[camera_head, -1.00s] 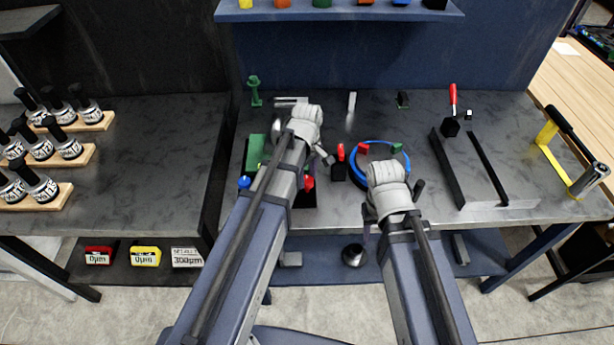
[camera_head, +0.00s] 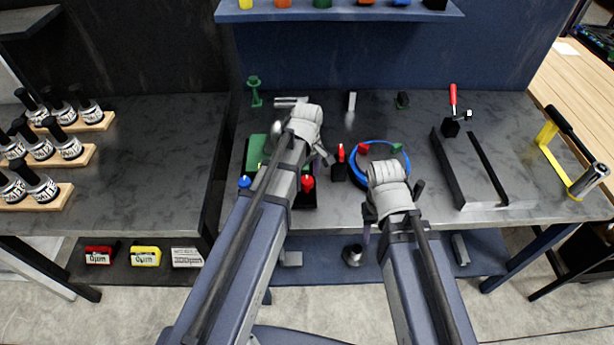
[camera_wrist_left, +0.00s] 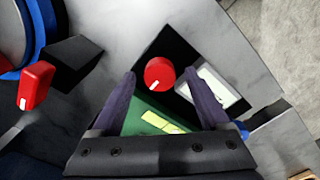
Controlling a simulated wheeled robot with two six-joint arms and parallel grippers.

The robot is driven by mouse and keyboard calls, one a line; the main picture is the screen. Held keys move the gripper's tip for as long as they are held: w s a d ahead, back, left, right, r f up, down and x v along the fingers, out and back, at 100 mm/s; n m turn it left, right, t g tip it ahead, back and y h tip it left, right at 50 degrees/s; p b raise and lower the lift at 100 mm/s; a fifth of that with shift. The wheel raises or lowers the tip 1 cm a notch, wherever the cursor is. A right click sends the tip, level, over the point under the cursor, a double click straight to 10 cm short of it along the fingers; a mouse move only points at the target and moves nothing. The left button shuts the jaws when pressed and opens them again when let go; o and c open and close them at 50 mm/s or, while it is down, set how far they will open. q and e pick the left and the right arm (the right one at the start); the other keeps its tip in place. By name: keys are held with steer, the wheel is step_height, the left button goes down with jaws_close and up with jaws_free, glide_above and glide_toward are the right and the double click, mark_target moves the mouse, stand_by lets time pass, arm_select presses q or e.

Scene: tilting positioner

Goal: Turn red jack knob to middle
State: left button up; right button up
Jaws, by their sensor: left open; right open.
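The red jack knob (camera_wrist_left: 160,73) is a round red cap with a white mark pointing to the lower left in the left wrist view. It stands over a black base and also shows beside my left arm in the head view (camera_head: 308,184). My left gripper (camera_wrist_left: 161,80) is open. Its two dark fingers lie on either side of the knob in the picture, with gaps and no clear contact. In the head view my arm hides its fingertips. My right gripper (camera_head: 369,218) is open and empty near the table's front edge, mostly hidden by its arm.
A red lever on a black block (camera_head: 341,155) stands right of the knob, close to a blue ring (camera_head: 378,146). A blue knob (camera_head: 244,182) and a green block (camera_head: 254,150) are left. A framed black bar fixture (camera_head: 448,168) stands farther right.

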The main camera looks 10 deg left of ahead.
mark_target(308, 181)
arm_select(q)
step_height(308, 181, up, 8)
steer(key=p, duration=0.7)
steer(key=shift+f, duration=0.15)
steer(key=shift+f, duration=0.1)
steer(key=shift+s+d+f, duration=0.1)
steer(key=shift+s+d, duration=0.1)
steer(key=shift+s, duration=0.05)
steer(key=s+d+f+m+b, duration=0.2)
steer(key=s+d+m, duration=0.2)
steer(key=s+m, duration=0.2)
steer(key=s+d+f+m+y+b, duration=0.1)
steer(key=s+d+m, duration=0.4)
steer(key=m, duration=0.5)
steer(key=s+f+b, duration=0.1)
steer(key=s, duration=0.1)
steer(key=shift+s+d+f, duration=0.15)
steer(key=shift+s+f, duration=0.05)
steer(key=shift+s, duration=0.1)
